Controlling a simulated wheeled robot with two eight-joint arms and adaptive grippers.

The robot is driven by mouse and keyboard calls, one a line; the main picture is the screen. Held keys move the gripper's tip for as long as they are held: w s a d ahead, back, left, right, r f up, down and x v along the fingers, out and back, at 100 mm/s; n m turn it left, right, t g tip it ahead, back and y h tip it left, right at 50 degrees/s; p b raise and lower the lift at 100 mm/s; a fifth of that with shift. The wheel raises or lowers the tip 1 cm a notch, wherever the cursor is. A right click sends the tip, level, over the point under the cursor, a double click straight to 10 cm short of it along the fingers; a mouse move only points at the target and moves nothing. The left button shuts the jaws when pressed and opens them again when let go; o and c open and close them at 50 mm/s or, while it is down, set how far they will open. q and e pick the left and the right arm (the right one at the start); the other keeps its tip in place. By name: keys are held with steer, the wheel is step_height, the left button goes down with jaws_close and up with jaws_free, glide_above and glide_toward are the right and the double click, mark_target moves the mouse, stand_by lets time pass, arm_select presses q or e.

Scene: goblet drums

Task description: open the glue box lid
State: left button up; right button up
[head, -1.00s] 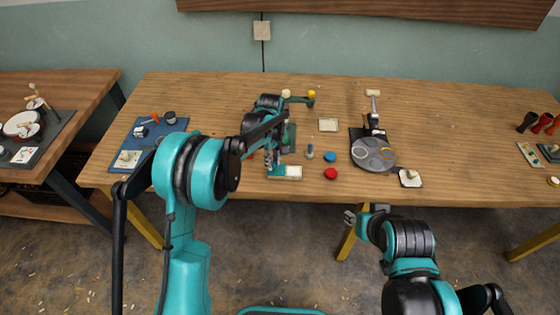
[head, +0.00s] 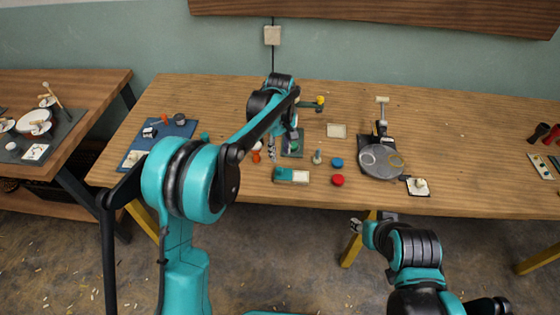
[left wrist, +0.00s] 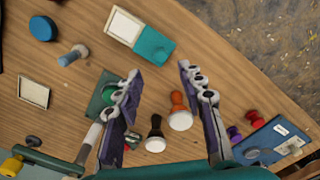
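A small box with one teal half and one whitish half, which I take for the glue box (head: 291,175), lies near the table's front edge. In the left wrist view its whitish part (left wrist: 124,27) and flat teal part (left wrist: 154,46) lie side by side; I cannot tell which is the lid. My left gripper (head: 272,149) is behind and left of the box, above the table. In the left wrist view its fingers (left wrist: 157,80) are spread with nothing held, apart from the box. My right gripper (head: 355,225) hangs in front of the table edge, its fingers too small to read.
Orange (left wrist: 180,112) and black (left wrist: 155,135) knobbed pieces stand below the left fingers. Blue (head: 336,162) and red (head: 338,180) discs lie right of the box. A grey round plate (head: 381,161) stands farther right.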

arm_select(q)
steer(key=shift+r, duration=2.05)
steer(key=s+a+r+m+t, duration=0.2)
steer(key=s+a+r, duration=0.2)
steer(key=s, duration=0.3)
steer(key=s+a+r+m+t, duration=0.2)
steer(key=s+a+r, duration=0.1)
steer(key=s, duration=0.4)
steer(key=s+a+f+m+t, duration=0.1)
steer(key=s+a+f+m, duration=0.1)
steer(key=s, duration=0.5)
steer(key=s+a+f+m+t, duration=0.2)
steer(key=s+f+m, duration=0.1)
steer(key=s, duration=0.3)
steer(key=shift+s+a, duration=0.35)
steer(key=shift+s, duration=0.05)
